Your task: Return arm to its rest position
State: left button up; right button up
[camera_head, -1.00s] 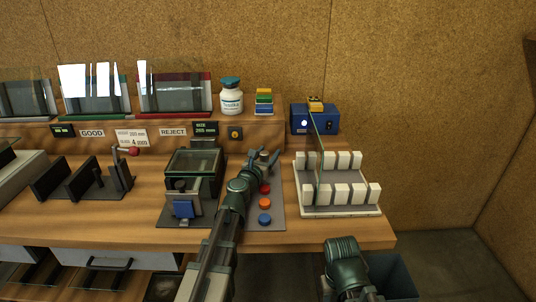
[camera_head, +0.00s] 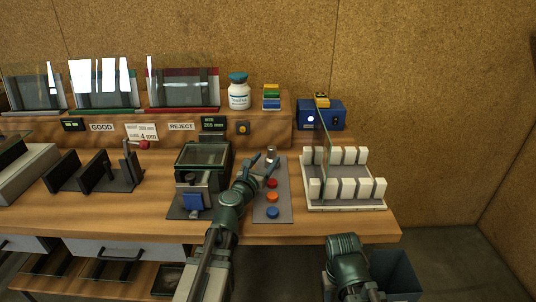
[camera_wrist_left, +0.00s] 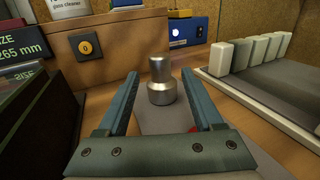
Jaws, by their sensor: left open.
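My left arm comes in from the bottom of the head view. Its gripper (camera_head: 262,163) is over the grey button panel (camera_head: 285,205). In the left wrist view the two fingers (camera_wrist_left: 159,100) are apart with nothing gripped. A silver metal knob or weight (camera_wrist_left: 161,82) stands upright beyond and between the fingertips; it also shows in the head view (camera_head: 271,153). My right arm (camera_head: 346,262) shows at the bottom right of the head view; its fingers are out of the picture.
Red and orange buttons (camera_head: 272,197) and a blue one lie on the panel. A white-toothed rack (camera_head: 345,203) holding an upright glass pane (camera_head: 321,150) is to the right. A clamp device (camera_head: 203,180) is close left. A ledge with glass racks and a bottle (camera_head: 238,93) runs behind.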

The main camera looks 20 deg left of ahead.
pick_arm(q)
jog(key=s, duration=0.3)
jog(key=shift+s+a, duration=0.1)
jog(key=shift+a, duration=0.05)
pick_arm(e)
jog(key=shift+s+a, duration=0.25)
jog(key=shift+s, duration=0.15)
